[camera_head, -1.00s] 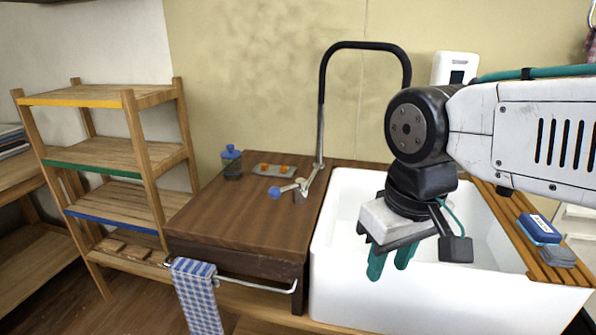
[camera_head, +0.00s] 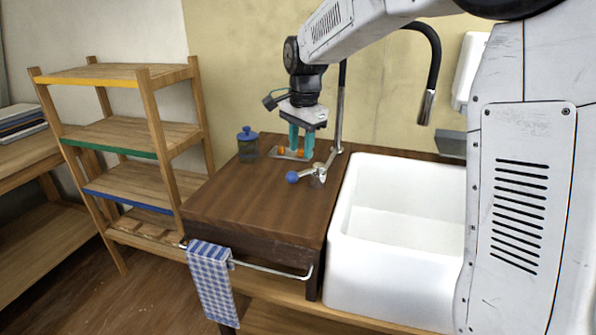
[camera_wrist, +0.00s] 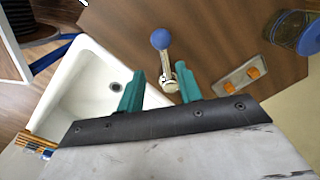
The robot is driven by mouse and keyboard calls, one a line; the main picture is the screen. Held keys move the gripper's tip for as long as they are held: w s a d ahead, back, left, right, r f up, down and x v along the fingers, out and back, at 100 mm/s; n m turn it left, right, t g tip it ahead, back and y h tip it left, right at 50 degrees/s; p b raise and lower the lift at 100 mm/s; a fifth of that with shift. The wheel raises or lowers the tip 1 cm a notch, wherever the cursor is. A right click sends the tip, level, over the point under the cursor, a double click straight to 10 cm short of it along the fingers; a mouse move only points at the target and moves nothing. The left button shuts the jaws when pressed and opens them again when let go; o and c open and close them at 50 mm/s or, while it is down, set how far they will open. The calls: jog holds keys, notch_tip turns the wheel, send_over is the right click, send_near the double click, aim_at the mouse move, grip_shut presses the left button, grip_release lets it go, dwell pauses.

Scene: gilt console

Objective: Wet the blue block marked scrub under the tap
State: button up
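The tap has a tall black hose spout (camera_head: 433,70) with a metal nozzle above the white sink (camera_head: 341,245). Its lever (camera_head: 306,175) ends in a blue ball and sits on the wooden counter left of the sink. My gripper (camera_head: 301,148) is over the counter's back, by the lever. In the wrist view its teal fingers are apart, with the lever (camera_wrist: 166,62) showing between and beyond them and nothing held. I cannot tell whether they touch it. The blue block is hidden behind my arm in the head view; a small blue patch at the wrist view's left edge is unclear.
A small tray (camera_head: 285,155) with orange pieces and a blue-lidded jar (camera_head: 248,147) stand at the counter's back. A checked towel (camera_head: 212,280) hangs on the front rail. A wooden shelf rack (camera_head: 135,135) stands left. The counter's front left is clear.

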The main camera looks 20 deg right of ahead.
aim_at(306, 172)
jog(key=shift+w+f, duration=0.3)
jog(key=shift+f, duration=0.05)
jog(key=f, duration=0.7)
jog(key=shift+w+a+f, duration=0.15)
jog(key=shift+w+f, duration=0.05)
jog(key=shift+w, duration=0.05)
grip_shut()
